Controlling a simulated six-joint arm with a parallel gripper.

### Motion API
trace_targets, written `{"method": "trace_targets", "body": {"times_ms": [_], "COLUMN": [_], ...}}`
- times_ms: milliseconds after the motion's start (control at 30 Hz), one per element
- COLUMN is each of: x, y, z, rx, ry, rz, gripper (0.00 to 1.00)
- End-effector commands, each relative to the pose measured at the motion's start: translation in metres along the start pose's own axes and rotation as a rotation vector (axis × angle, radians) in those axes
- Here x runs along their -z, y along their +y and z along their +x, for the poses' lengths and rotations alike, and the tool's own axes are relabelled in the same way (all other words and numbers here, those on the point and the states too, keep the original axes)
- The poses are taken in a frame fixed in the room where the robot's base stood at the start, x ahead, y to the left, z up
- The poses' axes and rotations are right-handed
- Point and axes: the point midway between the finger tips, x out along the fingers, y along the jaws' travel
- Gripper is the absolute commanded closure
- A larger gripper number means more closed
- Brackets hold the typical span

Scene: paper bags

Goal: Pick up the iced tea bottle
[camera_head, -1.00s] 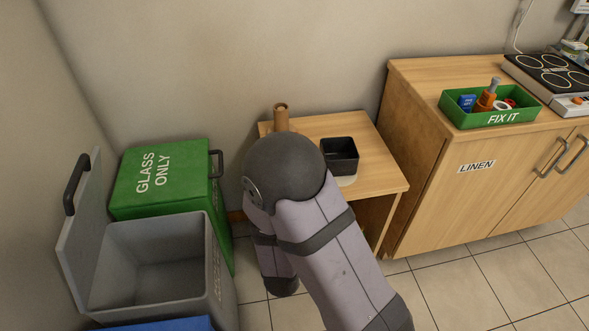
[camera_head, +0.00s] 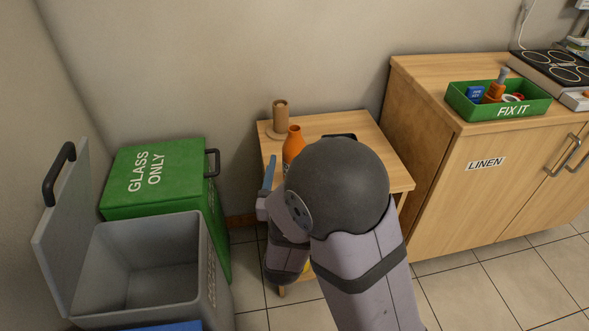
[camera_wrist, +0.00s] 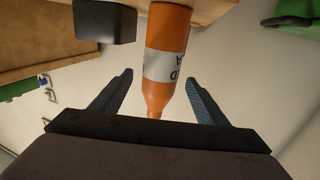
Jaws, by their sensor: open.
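The iced tea bottle (camera_head: 292,145) is orange and stands on the small wooden table (camera_head: 350,122); my arm hides its lower part in the head view. In the wrist view, which is upside down, the orange bottle (camera_wrist: 167,35) has a pale label with partly visible letters, and its neck points toward my palm. My gripper (camera_wrist: 158,76) is open, with one blue finger on each side of the bottle's upper part. The gripper looks empty, with gaps showing beside the bottle. In the head view one blue finger shows left of the bottle.
A brown cardboard roll holder (camera_head: 281,118) stands behind the bottle. A black square container (camera_wrist: 104,22) sits beside it, mostly hidden by my arm in the head view. A green GLASS ONLY bin (camera_head: 150,170) and an open grey bin (camera_head: 150,265) stand left; a cabinet (camera_head: 480,190) stands right.

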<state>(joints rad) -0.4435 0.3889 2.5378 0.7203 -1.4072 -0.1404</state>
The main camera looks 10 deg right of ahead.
Motion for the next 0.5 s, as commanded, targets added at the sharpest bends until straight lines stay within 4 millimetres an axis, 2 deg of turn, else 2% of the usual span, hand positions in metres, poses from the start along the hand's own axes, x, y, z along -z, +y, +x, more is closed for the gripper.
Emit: {"method": "trace_targets", "body": {"times_ms": [33,133,300,500], "x": [-0.005,-0.004,-0.001,0.0], "y": [0.001,0.001,0.001,0.0], "z": [0.002,0.004,0.03,0.04], "rx": [-0.001,0.001,-0.001,0.001], "ry": [0.004,0.006,0.001,0.001], "rz": [0.005,0.003,-0.001,0.0], "gripper": [0.32,0.32,0.32,0.32]}}
